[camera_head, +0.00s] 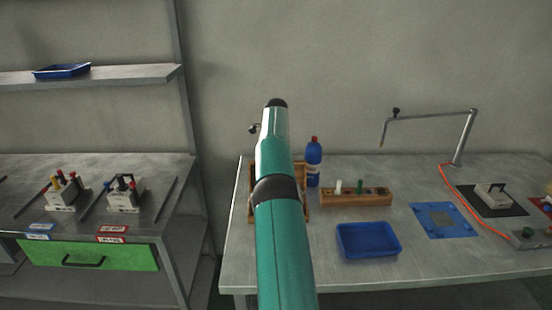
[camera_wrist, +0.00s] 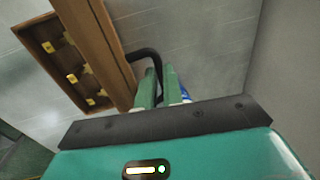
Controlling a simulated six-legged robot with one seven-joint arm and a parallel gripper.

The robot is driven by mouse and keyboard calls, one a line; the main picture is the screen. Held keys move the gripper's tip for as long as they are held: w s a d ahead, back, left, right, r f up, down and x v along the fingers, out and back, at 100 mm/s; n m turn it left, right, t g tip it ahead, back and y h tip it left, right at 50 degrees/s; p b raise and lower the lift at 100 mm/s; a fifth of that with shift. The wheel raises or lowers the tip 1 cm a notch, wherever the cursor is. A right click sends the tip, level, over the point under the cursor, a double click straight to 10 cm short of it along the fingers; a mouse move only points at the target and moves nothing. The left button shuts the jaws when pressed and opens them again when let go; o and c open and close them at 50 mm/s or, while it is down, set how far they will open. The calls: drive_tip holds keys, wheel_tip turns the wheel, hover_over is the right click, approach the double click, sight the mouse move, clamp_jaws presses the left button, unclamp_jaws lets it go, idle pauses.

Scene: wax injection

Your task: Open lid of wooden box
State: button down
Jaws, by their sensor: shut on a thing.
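The wooden box (camera_head: 251,195) stands on the right-hand table, mostly hidden behind my arm in the head view; only its brown sides show. In the wrist view its brown wood (camera_wrist: 45,50) fills the upper left, with several small brass-coloured pieces in a recessed part. A thick wooden panel (camera_wrist: 95,40) beside that part carries a curved black handle (camera_wrist: 146,53). My gripper (camera_wrist: 162,88) is shut on this handle, with the black bar running between its fingers. My gripper is hidden in the head view. I cannot tell the lid's angle surely.
A blue bottle (camera_head: 313,165) stands close to the right of the box. A wooden rack (camera_head: 355,199) and a blue tray (camera_head: 368,240) lie further right. A bent metal stand (camera_head: 467,135) rises at the right. A gap separates the left bench (camera_head: 140,220) from this table.

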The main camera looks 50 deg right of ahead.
drive_tip(key=shift+w+d+r, duration=0.15)
drive_tip(key=shift+r, duration=0.5)
drive_tip(key=c, duration=1.7)
unclamp_jaws()
drive_tip(key=shift+o, duration=0.9)
drive_tip(key=shift+f, duration=0.3)
wheel_tip(320, 180, up, 8)
drive_tip(key=s+a, duration=0.1)
drive_tip(key=shift+a+f, duration=0.15)
